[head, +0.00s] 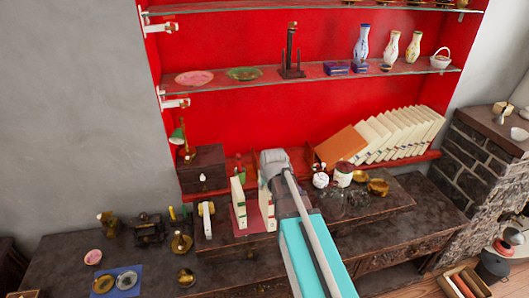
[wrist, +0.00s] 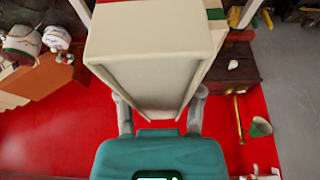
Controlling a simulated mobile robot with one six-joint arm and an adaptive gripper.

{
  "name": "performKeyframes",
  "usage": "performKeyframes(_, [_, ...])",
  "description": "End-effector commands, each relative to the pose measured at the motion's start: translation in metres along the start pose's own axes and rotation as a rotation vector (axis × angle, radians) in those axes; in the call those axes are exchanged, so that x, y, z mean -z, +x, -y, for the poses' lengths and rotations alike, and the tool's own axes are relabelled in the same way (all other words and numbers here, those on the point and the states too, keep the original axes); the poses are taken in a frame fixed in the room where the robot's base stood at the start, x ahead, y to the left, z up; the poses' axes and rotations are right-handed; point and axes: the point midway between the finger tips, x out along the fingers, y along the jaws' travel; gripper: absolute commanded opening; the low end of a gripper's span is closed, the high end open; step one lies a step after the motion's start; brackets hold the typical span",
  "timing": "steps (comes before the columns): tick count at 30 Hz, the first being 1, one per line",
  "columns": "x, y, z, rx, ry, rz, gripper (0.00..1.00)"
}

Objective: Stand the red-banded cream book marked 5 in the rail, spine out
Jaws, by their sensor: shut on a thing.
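My gripper (wrist: 160,112) is shut on a cream book (wrist: 150,65), with one finger at each side of it. The book's plain end faces the wrist camera, and a thin red strip shows at its top edge. Its number is not visible. Beside it at upper right is a cream piece with red and green bands (wrist: 215,14). In the head view, my gripper is largely hidden by my own arm. Below it are a green-marked cream book (head: 238,204) and another cream upright (head: 270,216), with a red surface (head: 253,213) between them. I cannot tell whether either is the held book.
Leaning cream books (head: 405,130) and an orange book (head: 340,146) stand on the shelf at right. White jars (head: 320,180) and brass pots (head: 377,187) are near my arm. A dark wooden box (head: 203,168) and green-shaded lamp (head: 178,137) stand left.

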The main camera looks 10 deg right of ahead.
Motion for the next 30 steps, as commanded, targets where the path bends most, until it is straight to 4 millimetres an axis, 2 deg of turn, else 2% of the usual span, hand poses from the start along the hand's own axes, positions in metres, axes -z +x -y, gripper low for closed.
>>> performKeyframes(5, [0.034,0.007,0.003,-0.001,0.003,-0.001,0.0])
performKeyframes(12, [0.092,0.022,0.009,-0.005,0.011,-0.001,0.0])
performKeyframes(18, [0.127,0.031,0.014,-0.008,0.016,-0.001,0.0])
performKeyframes(22, [0.137,0.034,0.016,-0.008,0.019,0.0,0.0])
performKeyframes(30, [0.137,0.034,0.016,-0.008,0.019,-0.001,0.0])
